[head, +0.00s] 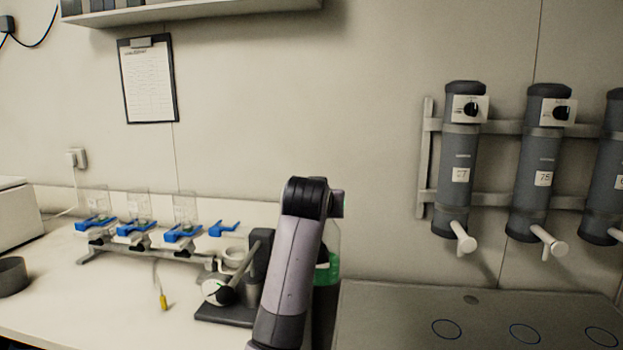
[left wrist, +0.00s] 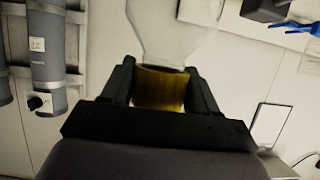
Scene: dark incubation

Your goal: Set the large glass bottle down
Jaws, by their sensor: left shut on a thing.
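My left gripper (left wrist: 160,92) is shut on the amber collar of a clear glass bottle (left wrist: 160,35), with one dark finger on each side. The clear body extends away beyond the fingers and is cut off by the frame's edge. In the head view my left arm rises through the middle and its wrist hides the fingers. My right gripper is not in view.
A rack with blue clips (head: 182,233) and several clear vessels stands on the bench at left. A dark-based device (head: 225,312) is close left of my arm. At right, a grey surface (head: 390,315) with blue rings is clear, below wall-mounted grey cylinders (head: 459,150).

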